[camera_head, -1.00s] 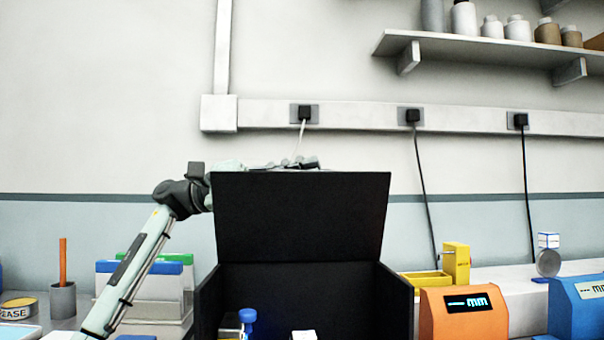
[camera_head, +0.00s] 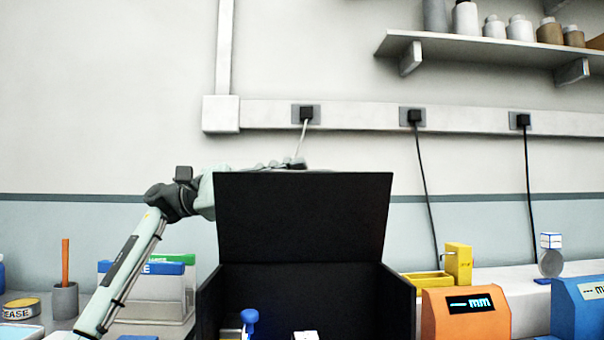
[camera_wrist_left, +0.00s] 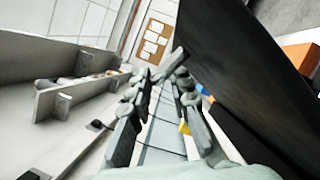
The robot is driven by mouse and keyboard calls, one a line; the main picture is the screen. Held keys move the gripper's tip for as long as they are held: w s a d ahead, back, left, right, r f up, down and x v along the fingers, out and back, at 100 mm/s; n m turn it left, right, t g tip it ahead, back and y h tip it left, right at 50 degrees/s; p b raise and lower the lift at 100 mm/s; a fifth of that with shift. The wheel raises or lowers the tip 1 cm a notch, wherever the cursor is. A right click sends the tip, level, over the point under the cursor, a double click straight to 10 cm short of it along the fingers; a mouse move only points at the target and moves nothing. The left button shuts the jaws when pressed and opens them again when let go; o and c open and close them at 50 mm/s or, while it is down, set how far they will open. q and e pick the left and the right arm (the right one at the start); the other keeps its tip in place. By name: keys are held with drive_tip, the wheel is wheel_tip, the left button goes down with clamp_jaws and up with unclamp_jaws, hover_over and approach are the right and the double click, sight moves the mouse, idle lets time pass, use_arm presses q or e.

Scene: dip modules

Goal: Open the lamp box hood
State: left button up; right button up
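The black lamp box (camera_head: 404,300) stands open in the head view, and its hood (camera_head: 303,217) is raised to nearly upright. My left gripper (camera_head: 280,165) is at the hood's top edge, its hand behind the hood and only partly visible there. In the left wrist view the hood is a dark panel (camera_wrist_left: 240,60) to the right of my left gripper (camera_wrist_left: 161,78). Its fingers are spread with nothing between them. I cannot tell whether a finger touches the hood. My right gripper is not in view.
A blue-topped item (camera_head: 249,318) and a white item (camera_head: 305,335) are inside the box. An orange meter (camera_head: 465,318) and a yellow holder (camera_head: 458,263) stand at right. File folders (camera_head: 150,282) stand at left. A wall shelf (camera_head: 480,48) is above right.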

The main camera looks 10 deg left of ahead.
use_arm(q)
drive_tip(key=a, duration=0.3)
drive_tip(key=a+f, duration=0.1)
drive_tip(key=a, duration=0.2)
drive_tip(key=a+f, duration=0.1)
drive_tip(key=a, duration=0.2)
drive_tip(key=shift+w+a, duration=0.2)
drive_tip(key=shift+a, duration=0.05)
